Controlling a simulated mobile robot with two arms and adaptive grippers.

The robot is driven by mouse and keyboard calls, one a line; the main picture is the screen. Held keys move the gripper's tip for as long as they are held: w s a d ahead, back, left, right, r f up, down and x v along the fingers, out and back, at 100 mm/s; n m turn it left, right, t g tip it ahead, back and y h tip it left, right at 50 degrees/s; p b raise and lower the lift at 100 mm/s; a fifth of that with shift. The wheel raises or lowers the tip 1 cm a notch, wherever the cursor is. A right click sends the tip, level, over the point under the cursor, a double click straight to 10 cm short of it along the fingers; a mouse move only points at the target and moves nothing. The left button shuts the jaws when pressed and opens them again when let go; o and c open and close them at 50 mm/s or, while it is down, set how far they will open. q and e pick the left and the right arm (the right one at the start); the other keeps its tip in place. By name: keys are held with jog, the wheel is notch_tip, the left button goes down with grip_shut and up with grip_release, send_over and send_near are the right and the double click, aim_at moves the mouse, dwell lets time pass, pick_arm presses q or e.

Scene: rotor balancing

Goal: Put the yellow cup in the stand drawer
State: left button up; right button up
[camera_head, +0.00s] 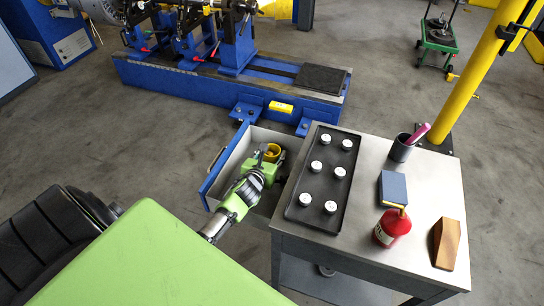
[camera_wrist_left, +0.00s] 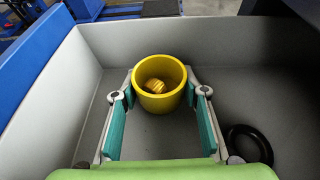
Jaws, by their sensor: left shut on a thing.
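The yellow cup (camera_head: 273,152) is inside the open stand drawer (camera_head: 212,178), near its far end. In the left wrist view the yellow cup (camera_wrist_left: 160,101) is upright, with a small ribbed yellow-orange thing (camera_wrist_left: 155,87) inside it. My left gripper (camera_head: 266,161) reaches down into the drawer. Its fingers (camera_wrist_left: 160,92) are on either side of the cup, shut on it. Whether the cup's base touches the drawer floor is hard to tell. My right gripper is not in view.
A black ring (camera_wrist_left: 249,144) lies on the drawer floor to the right.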

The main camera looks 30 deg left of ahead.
aim_at(269, 158)
pick_arm(q)
jog(key=shift+f, duration=0.15)
jog(key=o, duration=1.1)
jog(key=shift+c, duration=0.2)
jog(key=shift+r, duration=0.2)
jog(key=shift+p+v, duration=0.4)
jog(key=shift+v, duration=3.35)
jog(key=shift+a, duration=0.1)
